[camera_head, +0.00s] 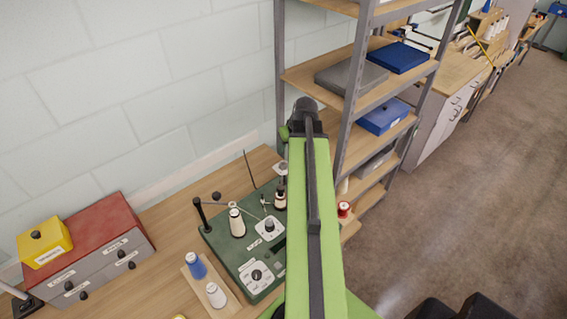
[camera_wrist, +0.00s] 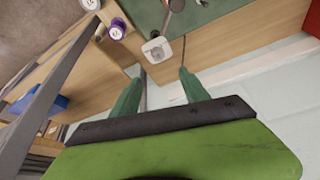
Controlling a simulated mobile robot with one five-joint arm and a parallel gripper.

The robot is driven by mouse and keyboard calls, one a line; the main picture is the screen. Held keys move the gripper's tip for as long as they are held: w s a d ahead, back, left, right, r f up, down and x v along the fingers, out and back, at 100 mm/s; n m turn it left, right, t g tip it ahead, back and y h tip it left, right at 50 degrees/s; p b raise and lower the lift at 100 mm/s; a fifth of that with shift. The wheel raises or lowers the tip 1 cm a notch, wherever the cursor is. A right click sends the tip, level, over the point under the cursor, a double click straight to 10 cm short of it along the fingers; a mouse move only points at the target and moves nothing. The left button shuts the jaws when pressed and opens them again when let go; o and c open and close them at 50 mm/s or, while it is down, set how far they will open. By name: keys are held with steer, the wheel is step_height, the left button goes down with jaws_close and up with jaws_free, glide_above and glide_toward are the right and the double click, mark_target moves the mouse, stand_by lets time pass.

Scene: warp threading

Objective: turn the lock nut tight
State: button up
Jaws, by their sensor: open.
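I cannot pick out the lock nut for certain in either view. The dark green threading board (camera_head: 215,238) lies on the wooden bench in the head view, partly hidden by my arm. It carries a white plate with a black dial (camera_head: 257,275), a smaller white plate with a knob (camera_head: 269,229) and thin upright posts. In the wrist view my gripper (camera_wrist: 160,77) is open, with its two green fingers apart and nothing seen held. Beyond the fingers show a white plate with a grey knob (camera_wrist: 157,50) and the green board (camera_wrist: 205,12). My arm hides the gripper in the head view.
A red-topped drawer box (camera_head: 100,235) with a yellow box (camera_head: 45,243) sits left. A metal shelf rack (camera_head: 345,100) stands close behind my arm.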

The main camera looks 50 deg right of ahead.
mark_target(283, 164)
steer(key=b+x, duration=0.4)
steer(key=x, duration=0.1)
steer(key=b+x, duration=1)
steer(key=x, duration=0.1)
steer(key=shift+s+d+f, duration=0.1)
steer(key=shift+s+d, duration=0.1)
steer(key=shift+s, duration=0.15)
steer(key=shift+w+f+b, duration=0.25)
steer(key=shift+f+b, duration=0.2)
steer(key=shift+r, duration=0.15)
steer(key=shift+c, duration=0.3)
jaws_close()
